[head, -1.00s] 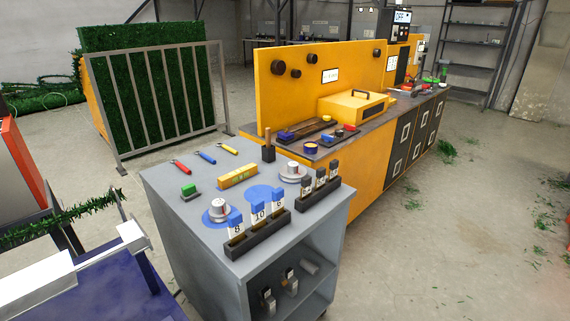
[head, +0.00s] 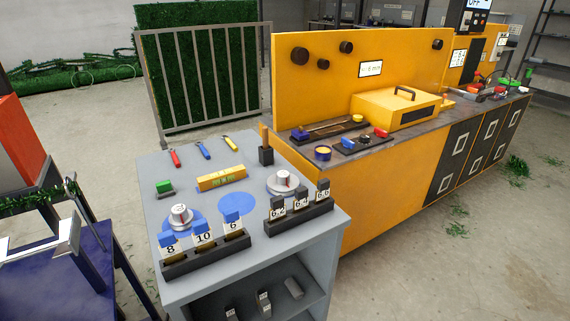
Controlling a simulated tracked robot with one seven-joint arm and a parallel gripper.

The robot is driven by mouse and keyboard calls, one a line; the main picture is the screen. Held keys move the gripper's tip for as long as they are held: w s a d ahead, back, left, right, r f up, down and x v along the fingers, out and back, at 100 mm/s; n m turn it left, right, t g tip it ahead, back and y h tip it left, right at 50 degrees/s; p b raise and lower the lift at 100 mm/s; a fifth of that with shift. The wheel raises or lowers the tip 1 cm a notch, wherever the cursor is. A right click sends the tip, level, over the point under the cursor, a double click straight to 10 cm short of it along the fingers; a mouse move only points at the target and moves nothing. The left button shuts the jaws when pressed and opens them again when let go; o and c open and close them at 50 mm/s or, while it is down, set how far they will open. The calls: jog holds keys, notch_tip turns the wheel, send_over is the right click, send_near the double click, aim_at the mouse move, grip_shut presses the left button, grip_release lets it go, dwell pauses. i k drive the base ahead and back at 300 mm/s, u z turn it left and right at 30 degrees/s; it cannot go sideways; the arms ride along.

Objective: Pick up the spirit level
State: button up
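The spirit level is a short yellow bar (head: 221,178) with greenish marks on its front face. It lies on the top of the grey workbench (head: 315,230), near the middle. It sits right of a small green block and left of a white round dial piece, with hand tools behind it. Nothing covers it from this view. My gripper does not show in the head view.
On the grey bench are a green block (head: 165,187), white round pieces (head: 180,216) and (head: 283,182), and dark racks of numbered tags (head: 205,252) along the front. The yellow workbench (head: 385,205) stands behind right. Open floor (head: 450,285) lies at right.

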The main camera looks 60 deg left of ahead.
aim_at(215, 179)
jog(key=i, duration=0.65)
jog(key=u, duration=3.3)
jog(key=i, duration=1)
jog(key=z, duration=0.2)
jog(key=k, duration=0.75)
